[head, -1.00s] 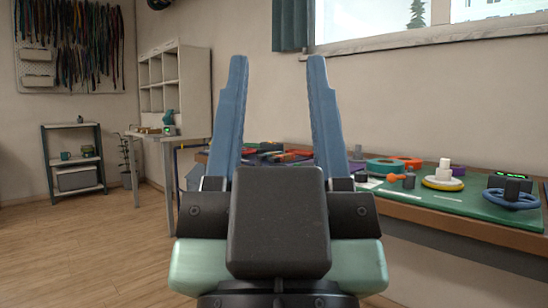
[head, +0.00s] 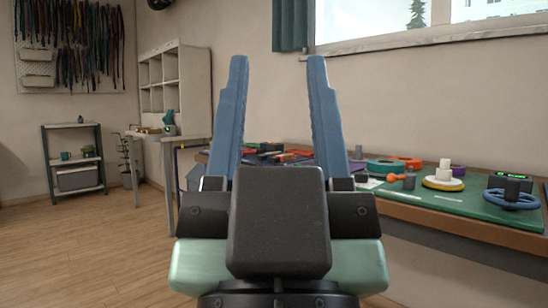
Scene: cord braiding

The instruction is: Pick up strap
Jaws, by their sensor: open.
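My gripper (head: 278,72) is in the middle of the head view, pointing up and away, with its two long blue fingers wide apart and nothing between them. I cannot single out the strap. Many narrow cords or straps (head: 85,55) in dark and mixed colors hang from a pegboard on the far left wall, well away from my gripper. My gripper and its mount hide part of the workbench and the floor in front of me.
A long workbench with a green mat (head: 425,194) runs along the right, holding discs, a white spool (head: 443,177) and a blue ring (head: 511,199). A small table (head: 160,139), a dark shelf rack (head: 75,160) and white cubbies (head: 175,84) stand at the left. The left floor is clear.

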